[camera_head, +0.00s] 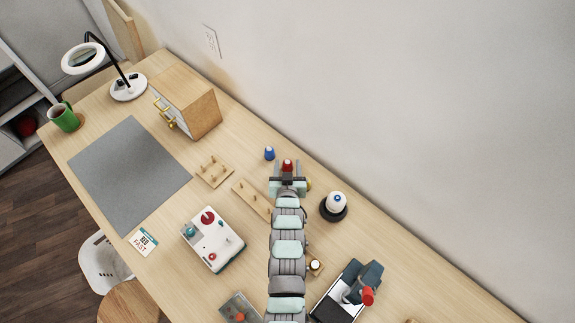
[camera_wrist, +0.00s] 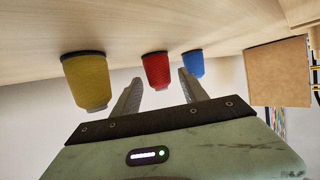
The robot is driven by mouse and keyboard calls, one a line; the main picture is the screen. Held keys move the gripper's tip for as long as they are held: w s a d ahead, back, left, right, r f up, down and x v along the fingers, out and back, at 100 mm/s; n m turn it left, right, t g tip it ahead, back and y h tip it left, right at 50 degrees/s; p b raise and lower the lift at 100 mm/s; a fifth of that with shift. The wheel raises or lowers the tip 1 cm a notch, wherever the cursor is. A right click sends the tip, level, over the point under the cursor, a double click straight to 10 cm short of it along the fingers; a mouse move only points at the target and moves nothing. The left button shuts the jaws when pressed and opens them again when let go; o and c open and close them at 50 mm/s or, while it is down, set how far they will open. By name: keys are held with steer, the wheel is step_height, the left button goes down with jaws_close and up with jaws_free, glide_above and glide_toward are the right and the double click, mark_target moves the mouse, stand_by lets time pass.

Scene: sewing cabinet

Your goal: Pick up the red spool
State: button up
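The red spool (camera_head: 288,164) stands upright on the table, near the wall side. My gripper (camera_head: 287,167) is open, with one finger on each side of the red spool. In the wrist view, which looks upside down, the red spool (camera_wrist: 156,70) shows between the two fingertips (camera_wrist: 159,77). A gap shows on both sides, so the fingers do not appear to touch it. How deep the spool sits between the fingers is hard to tell.
A blue spool (camera_head: 269,153) stands close at the left and a yellow spool (camera_head: 309,185) close at the right, partly hidden by my gripper. Wooden peg racks (camera_head: 214,170), a white-topped spool on a black base (camera_head: 334,206) and a wooden cabinet (camera_head: 196,104) are nearby.

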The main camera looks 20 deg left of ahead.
jaws_close()
stand_by(0.3)
steer(key=shift+r, duration=0.1)
